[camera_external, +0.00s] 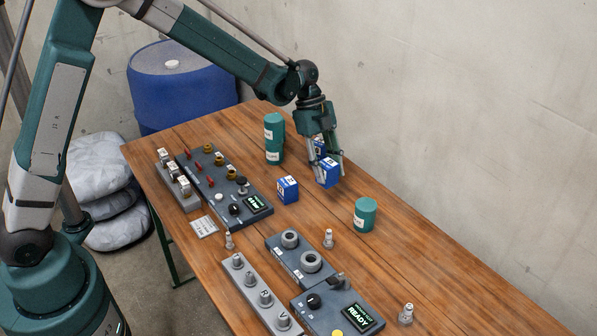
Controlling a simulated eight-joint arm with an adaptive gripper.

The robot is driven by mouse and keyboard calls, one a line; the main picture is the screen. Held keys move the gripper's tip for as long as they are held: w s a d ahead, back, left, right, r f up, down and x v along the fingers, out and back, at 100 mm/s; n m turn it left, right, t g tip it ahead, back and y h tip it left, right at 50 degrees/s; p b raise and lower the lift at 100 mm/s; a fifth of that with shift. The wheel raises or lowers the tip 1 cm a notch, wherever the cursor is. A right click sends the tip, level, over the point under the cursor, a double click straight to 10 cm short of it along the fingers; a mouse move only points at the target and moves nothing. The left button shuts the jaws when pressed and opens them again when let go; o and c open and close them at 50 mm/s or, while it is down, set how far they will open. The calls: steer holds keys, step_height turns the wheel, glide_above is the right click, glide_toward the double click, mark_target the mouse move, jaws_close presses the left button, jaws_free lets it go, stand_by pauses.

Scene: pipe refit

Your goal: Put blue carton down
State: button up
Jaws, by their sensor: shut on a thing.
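A blue carton (327,174) with a white label is between the fingers of my gripper (328,166), at the far part of the wooden table. My gripper points down and is shut on this carton. The carton is tilted; I cannot tell whether it touches the table. A second blue carton (288,190) stands on the table to the left and nearer. Another blue patch, perhaps a further carton (319,147), shows behind the fingers and is mostly hidden.
Stacked green canisters (274,140) stand left of my gripper, and a single green canister (365,214) stands nearer right. A grey panel with valves (222,183) lies left. Grey fittings and a panel reading READY (338,312) fill the near table. Bare wood lies right of the cartons.

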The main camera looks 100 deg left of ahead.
steer(key=w+a+p, duration=0.1)
steer(key=w+a, duration=0.1)
steer(key=a, duration=1.5)
steer(key=shift+w+r+m+p, duration=0.15)
steer(key=shift+w+m+p, duration=0.15)
steer(key=shift+w+m, duration=0.1)
steer(key=shift+f+b, duration=0.35)
steer(key=shift+f, duration=2.8)
steer(key=shift+f, duration=0.1)
steer(key=shift+f, duration=1.75)
steer(key=shift+f+b, duration=0.15)
steer(key=shift+b, duration=0.15)
